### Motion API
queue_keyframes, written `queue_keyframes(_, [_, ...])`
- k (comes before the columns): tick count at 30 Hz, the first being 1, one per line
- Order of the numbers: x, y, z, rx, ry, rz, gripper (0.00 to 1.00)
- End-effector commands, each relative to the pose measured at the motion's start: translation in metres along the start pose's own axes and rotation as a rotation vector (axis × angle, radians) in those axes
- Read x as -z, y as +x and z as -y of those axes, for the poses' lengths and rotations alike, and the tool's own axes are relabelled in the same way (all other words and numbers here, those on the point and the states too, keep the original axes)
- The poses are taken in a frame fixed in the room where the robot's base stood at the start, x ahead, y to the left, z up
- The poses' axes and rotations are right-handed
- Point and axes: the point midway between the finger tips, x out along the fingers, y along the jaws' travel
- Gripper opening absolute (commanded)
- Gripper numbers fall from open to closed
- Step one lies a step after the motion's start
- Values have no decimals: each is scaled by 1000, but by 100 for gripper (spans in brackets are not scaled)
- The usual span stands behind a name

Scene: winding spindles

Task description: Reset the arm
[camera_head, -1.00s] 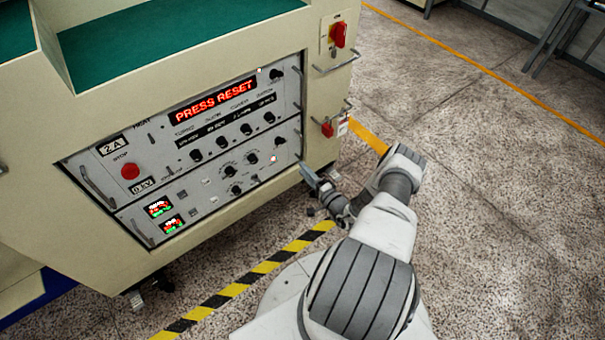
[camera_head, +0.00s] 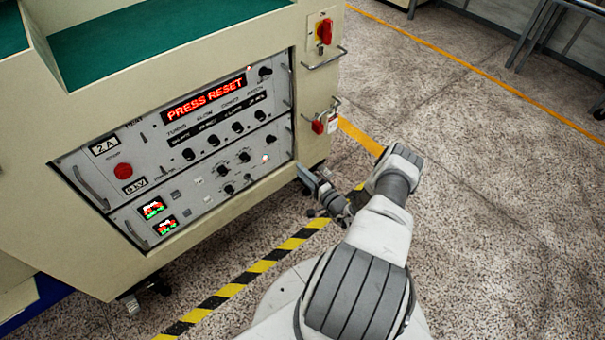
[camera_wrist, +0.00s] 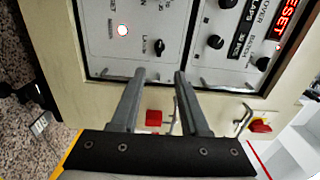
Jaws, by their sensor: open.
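My gripper (camera_wrist: 160,80) is open and empty in the wrist view. Its two grey fingers point toward the lower edge of the grey control panel (camera_wrist: 150,50), and I cannot tell how far off it is. In the head view my gripper (camera_head: 312,180) is at the machine's right front corner, beside the lower right of the control panel (camera_head: 150,150). My arm (camera_head: 380,235) is bent and reaches forward from the bottom of the picture. A red display (camera_head: 203,95) on the panel reads "PRESS RESET".
The panel carries a red button (camera_head: 123,171), several black knobs and metal handles. A red rotary switch (camera_head: 325,31) and a red padlock-like part (camera_head: 318,127) sit on the machine's right corner. A yellow-black floor stripe (camera_head: 230,290) runs along the front.

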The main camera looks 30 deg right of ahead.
Motion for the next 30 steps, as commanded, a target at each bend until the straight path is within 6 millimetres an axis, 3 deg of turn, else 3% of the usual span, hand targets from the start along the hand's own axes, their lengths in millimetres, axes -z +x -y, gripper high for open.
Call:
queue_keyframes(10, [0,2,2,1,-1,6,45])
queue_keyframes(14, [-3,14,22,6,-8,71,45])
queue_keyframes(22, [-38,58,118,-17,-40,396,45])
queue_keyframes(30, [-94,76,211,-116,-103,713,45])
